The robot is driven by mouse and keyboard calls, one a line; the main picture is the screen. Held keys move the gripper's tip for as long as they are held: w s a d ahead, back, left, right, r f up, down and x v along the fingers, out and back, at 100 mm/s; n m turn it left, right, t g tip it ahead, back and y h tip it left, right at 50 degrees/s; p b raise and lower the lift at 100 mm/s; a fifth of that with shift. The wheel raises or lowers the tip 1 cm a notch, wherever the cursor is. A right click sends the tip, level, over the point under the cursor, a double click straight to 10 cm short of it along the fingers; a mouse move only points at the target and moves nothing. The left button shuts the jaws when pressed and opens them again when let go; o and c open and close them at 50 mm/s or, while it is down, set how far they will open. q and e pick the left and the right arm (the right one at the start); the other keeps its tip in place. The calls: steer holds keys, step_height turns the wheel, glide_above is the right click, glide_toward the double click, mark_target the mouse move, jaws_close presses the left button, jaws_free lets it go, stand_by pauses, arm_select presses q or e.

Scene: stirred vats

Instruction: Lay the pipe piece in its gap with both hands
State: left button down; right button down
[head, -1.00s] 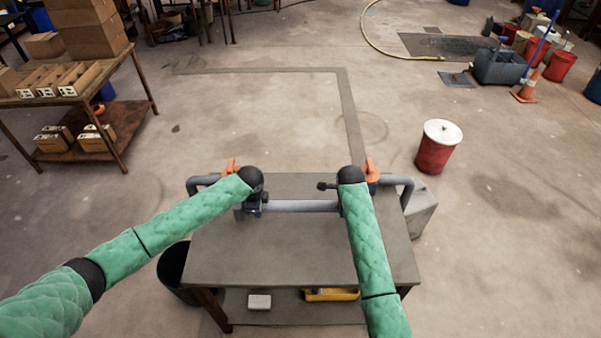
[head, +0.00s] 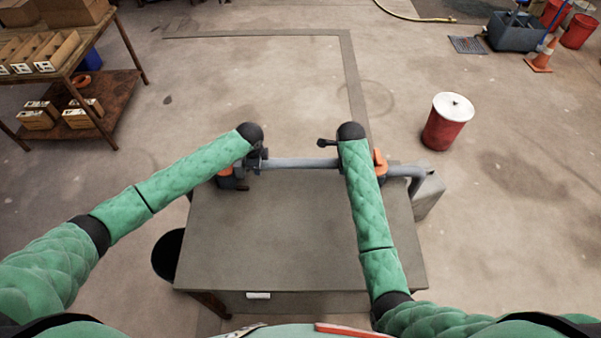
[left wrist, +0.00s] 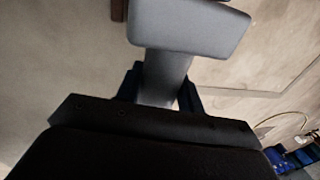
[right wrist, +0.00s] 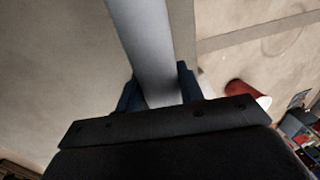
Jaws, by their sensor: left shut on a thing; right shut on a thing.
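The grey pipe piece (head: 300,163) lies level across the far side of the table, held by both grippers. My left gripper (head: 258,160) is shut on its left part; the left wrist view shows the pipe (left wrist: 165,75) between the fingers, with a wider grey end (left wrist: 190,25) beyond. My right gripper (head: 345,160) is shut on its right part; the pipe (right wrist: 145,50) also runs between the fingers in the right wrist view. The fixed pipe (head: 408,172) bends down at the right. The left fixed end is mostly hidden behind my arm. I cannot tell whether the piece touches either end.
Orange parts stand at the left (head: 225,171) and right (head: 380,161) of the gap. The grey-brown table top (head: 290,230) is clear in front of the pipe. A red drum (head: 447,122) stands on the floor at right, and a dark bin (head: 168,256) at left.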

arm_select(q)
steer(key=shift+r, duration=0.1)
arm_select(e)
steer(key=shift+r, duration=0.1)
